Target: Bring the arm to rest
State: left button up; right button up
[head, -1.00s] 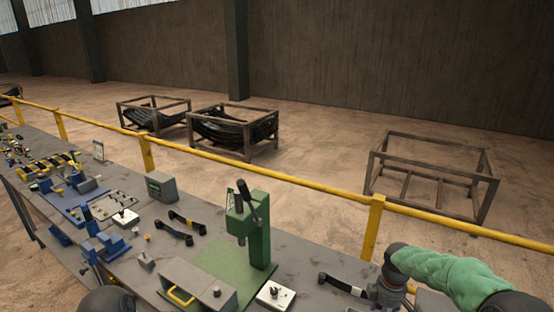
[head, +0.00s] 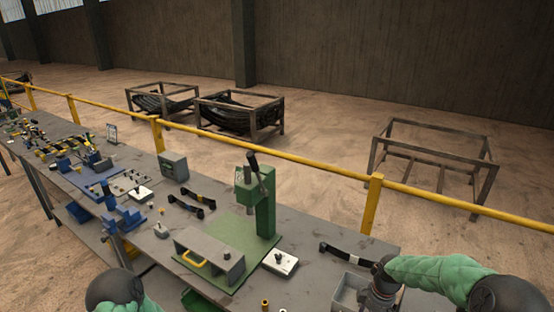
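My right arm, in a green sleeve, comes in from the lower right. Its dark gripper end (head: 378,284) hangs over or beside a grey bin on the bench; its fingers are too hidden to tell whether they are open or shut. My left arm shows only as a dark rounded joint and a bit of green sleeve at the bottom left; the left gripper is out of view.
A green press (head: 262,200) stands mid-bench, with a grey fixture (head: 209,256) and a white switch box (head: 281,262) near it. The grey bin (head: 345,290) is at the right end. A yellow rail (head: 300,161) runs behind the bench. Metal racks (head: 430,160) stand beyond.

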jog(key=s+a+f+m+y, duration=0.1)
jog(key=s+a+f+m, duration=0.2)
jog(key=s+a+f, duration=0.3)
jog(key=s+a+f+m+y, duration=0.15)
jog(key=s+a+f, duration=0.25)
jog(key=f, duration=0.4)
jog(key=s+a+f+m, duration=0.3)
jog(key=s+m, duration=0.1)
jog(key=s, duration=0.3)
jog(key=s+a+f+m, duration=0.3)
jog(key=s+a+m, duration=0.15)
jog(key=s, duration=0.35)
notch_tip(320, 180, down, 12)
jog(key=w+a+b, duration=0.1)
jog(key=b, duration=1.2)
jog(key=shift+w+r+n+b, duration=0.15)
jog(key=shift+w+n+b, duration=0.15)
jog(key=shift+b, duration=0.1)
jog(key=c, duration=0.3)
jog(key=shift+s+d, duration=0.1)
